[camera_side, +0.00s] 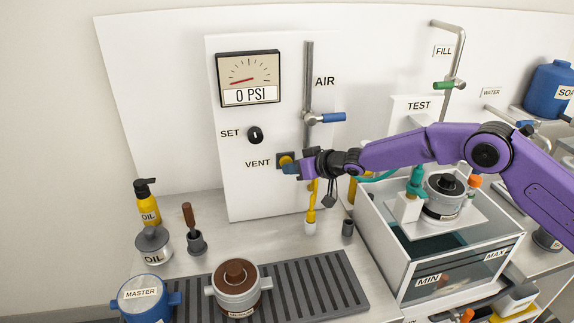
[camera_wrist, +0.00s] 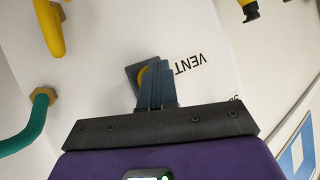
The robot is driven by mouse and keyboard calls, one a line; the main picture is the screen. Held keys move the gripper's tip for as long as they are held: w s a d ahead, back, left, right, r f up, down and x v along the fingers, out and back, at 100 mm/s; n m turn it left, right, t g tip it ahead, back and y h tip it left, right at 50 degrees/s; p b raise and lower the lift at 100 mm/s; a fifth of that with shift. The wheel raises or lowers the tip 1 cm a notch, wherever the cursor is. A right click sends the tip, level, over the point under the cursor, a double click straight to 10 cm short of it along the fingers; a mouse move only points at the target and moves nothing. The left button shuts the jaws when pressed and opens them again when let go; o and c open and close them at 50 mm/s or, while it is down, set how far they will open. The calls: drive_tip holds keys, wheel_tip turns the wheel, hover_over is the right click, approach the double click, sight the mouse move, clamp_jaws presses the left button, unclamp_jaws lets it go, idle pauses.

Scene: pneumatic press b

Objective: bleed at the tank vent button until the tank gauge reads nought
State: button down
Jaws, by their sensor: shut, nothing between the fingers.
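The gauge (camera_side: 249,78) on the white upright panel shows "0 PSI", with its red needle pointing to the lower left. The yellow vent button (camera_side: 285,159) sits in a dark square plate beside the VENT label. My gripper (camera_side: 290,168) is shut and empty, with its blue fingertips at the button and covering part of it. In the wrist view, the shut fingers (camera_wrist: 154,82) overlap the button, whose yellow edge (camera_wrist: 142,74) shows beside them. I cannot tell whether the button is pressed in.
A black SET knob (camera_side: 255,135) is above the button. The AIR pipe (camera_side: 308,80) with a blue-handled valve (camera_side: 330,117) is to the right. A yellow hose (camera_side: 311,200) hangs below my wrist. A glass water tank (camera_side: 430,255) stands at the right.

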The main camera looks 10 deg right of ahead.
drive_tip(key=shift+s, duration=0.9)
drive_tip(key=shift+s, duration=0.1)
drive_tip(key=shift+s, duration=2.4)
drive_tip(key=s+d+r+n+g+h, duration=0.1)
drive_tip(key=s+d+r+g, duration=0.15)
drive_tip(key=s, duration=0.45)
drive_tip(key=s+d+r+n+g, duration=0.1)
drive_tip(key=s+r, duration=0.2)
drive_tip(key=s, duration=0.3)
drive_tip(key=s+d+r+n+g+h, duration=0.1)
drive_tip(key=s+d+n+g+h, duration=0.2)
drive_tip(key=s+d, duration=1)
drive_tip(key=s+d+r+n+g+h, duration=0.1)
drive_tip(key=s+d+n+g+h, duration=0.1)
drive_tip(key=s+d, duration=1.2)
drive_tip(key=s+g+h, duration=0.1)
drive_tip(key=s, duration=0.6)
drive_tip(key=shift+d+r+n, duration=0.25)
drive_tip(key=shift+r+n, duration=0.05)
drive_tip(key=shift+n, duration=0.1)
